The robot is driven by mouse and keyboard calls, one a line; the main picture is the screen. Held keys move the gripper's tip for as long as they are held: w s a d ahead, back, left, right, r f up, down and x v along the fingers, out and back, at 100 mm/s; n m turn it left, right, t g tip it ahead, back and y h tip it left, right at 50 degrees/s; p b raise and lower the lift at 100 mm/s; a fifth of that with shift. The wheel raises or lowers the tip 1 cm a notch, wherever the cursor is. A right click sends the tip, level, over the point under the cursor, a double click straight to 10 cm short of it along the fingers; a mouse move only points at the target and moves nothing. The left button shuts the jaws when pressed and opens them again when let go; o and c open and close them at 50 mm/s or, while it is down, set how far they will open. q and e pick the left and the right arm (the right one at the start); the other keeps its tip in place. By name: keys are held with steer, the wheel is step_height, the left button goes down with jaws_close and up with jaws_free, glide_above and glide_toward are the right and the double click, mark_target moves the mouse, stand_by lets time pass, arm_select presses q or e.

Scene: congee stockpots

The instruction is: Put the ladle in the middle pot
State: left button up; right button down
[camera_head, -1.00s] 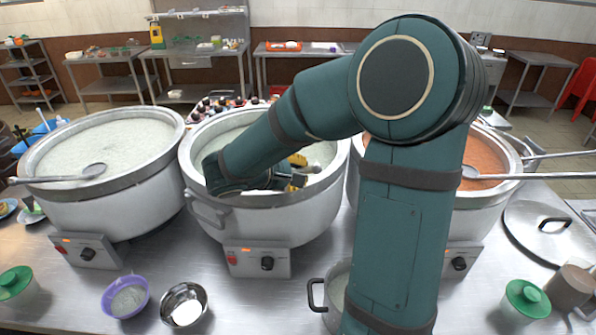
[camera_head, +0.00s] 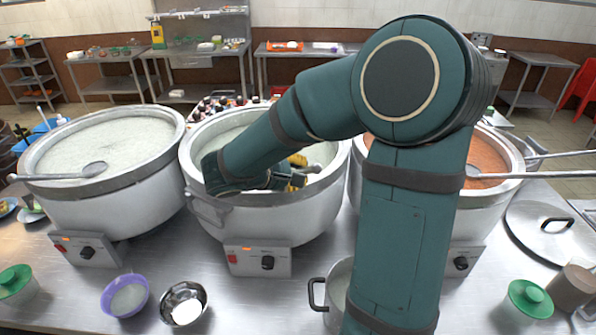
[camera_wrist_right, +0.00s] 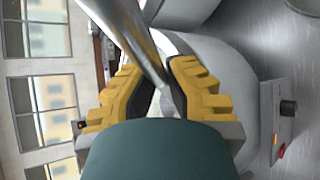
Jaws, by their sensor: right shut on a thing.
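The middle pot (camera_head: 265,218) is a large white stockpot with a wide grey rim and pale contents. My right arm reaches over its rim from the right. My right gripper (camera_head: 296,172), with yellow fingers, is over the pot's opening and partly hidden by my arm. In the right wrist view the gripper (camera_wrist_right: 160,88) is shut on the shiny metal handle of the ladle (camera_wrist_right: 140,45). The ladle's bowl cannot be made out. My left gripper is not in view.
The left pot (camera_head: 105,205) has another ladle (camera_head: 92,170) across it. The right pot (camera_head: 510,150), with reddish contents, has a ladle whose handle (camera_head: 540,175) points right.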

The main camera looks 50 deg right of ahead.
steer(key=shift+f, duration=0.15)
steer(key=c, duration=1.1)
jaws_free()
steer(key=shift+o, duration=0.2)
steer(key=shift+a, duration=0.1)
steer(key=v, duration=1.2)
